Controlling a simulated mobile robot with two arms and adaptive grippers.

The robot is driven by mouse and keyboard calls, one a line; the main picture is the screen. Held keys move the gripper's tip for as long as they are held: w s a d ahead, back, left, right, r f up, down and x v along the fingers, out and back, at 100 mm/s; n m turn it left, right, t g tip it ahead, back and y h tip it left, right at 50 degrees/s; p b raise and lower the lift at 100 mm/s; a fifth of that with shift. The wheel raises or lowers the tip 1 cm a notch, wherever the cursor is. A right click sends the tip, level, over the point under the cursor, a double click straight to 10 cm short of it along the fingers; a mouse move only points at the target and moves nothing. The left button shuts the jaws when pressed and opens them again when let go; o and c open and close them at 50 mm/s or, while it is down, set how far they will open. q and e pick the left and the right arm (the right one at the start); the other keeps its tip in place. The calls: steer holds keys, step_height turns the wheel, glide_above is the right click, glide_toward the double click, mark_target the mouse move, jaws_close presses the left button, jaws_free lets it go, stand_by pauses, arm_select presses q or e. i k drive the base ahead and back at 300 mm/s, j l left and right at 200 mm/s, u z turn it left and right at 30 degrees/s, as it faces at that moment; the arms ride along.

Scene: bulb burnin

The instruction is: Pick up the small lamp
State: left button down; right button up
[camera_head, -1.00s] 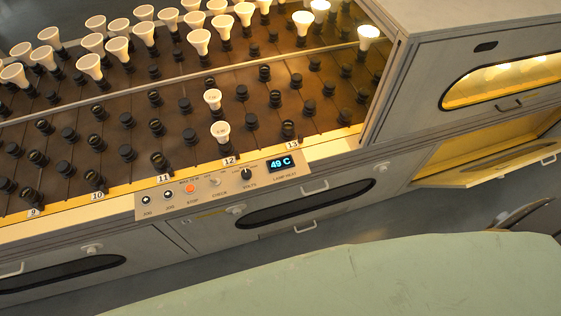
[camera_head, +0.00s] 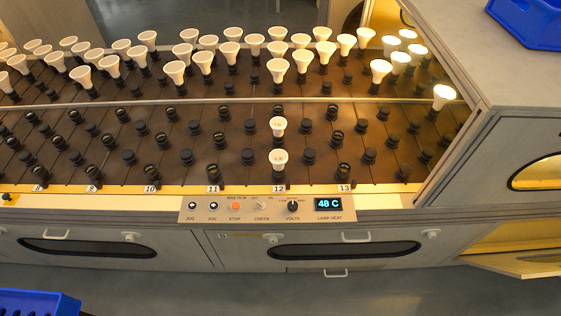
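Many white lamps stand upright in black sockets on the brown rack (camera_head: 110,180). In the column marked 12, a lamp (camera_head: 277,160) stands nearest the front edge, with another lamp (camera_head: 278,127) right behind it. Both look somewhat smaller than the lamps behind the rail, such as the lamp (camera_head: 277,71) in line with them. I cannot tell for sure which one is the small lamp. Some lamps at the right, such as the lamp (camera_head: 445,92), are lit. Neither of my grippers is in view.
A control panel (camera_head: 262,216) with a display reading 48 C is on the rack's front edge. A grey cabinet (camera_head: 500,130) stands at right, with a blue crate (camera_head: 525,22) on top. Another blue crate (camera_head: 40,303) is at the lower left. The floor (camera_head: 200,290) in front is clear.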

mark_target(278, 157)
steer(key=u, duration=2.2)
steer(key=z, duration=2.2)
steer(key=l+u, duration=0.4)
steer(key=i+l+u, duration=0.1)
steer(key=l+u, duration=0.65)
steer(key=k+j, duration=0.05)
steer(key=j, duration=0.05)
